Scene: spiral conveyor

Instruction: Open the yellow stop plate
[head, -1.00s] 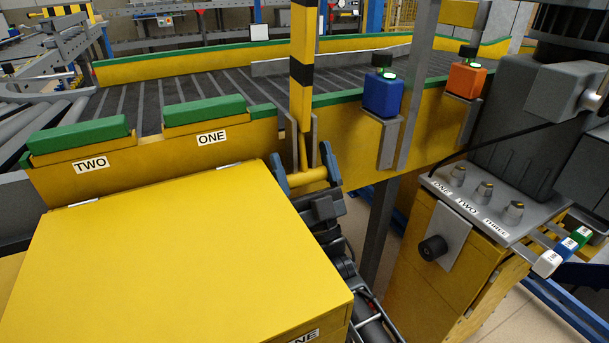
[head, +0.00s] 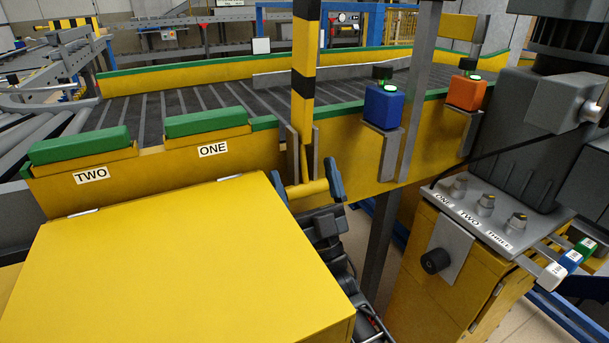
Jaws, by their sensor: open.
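A yellow and black striped upright bar (head: 304,65), probably the stop plate, stands at the conveyor's near side wall between grey brackets. A short yellow crossbar (head: 307,189) lies at its lower end. My gripper (head: 306,176) is open, with one dark blue-grey finger at each end of this crossbar. I cannot tell whether the fingers touch it. The gripper comes from below, and its wrist is partly hidden behind the large yellow box.
A yellow box (head: 190,270) with a flat lid fills the lower left. Green-topped blocks labelled TWO (head: 80,146) and ONE (head: 206,123) sit on the wall. Blue (head: 383,106) and orange (head: 466,93) lamp boxes and a knob panel (head: 487,212) stand to the right.

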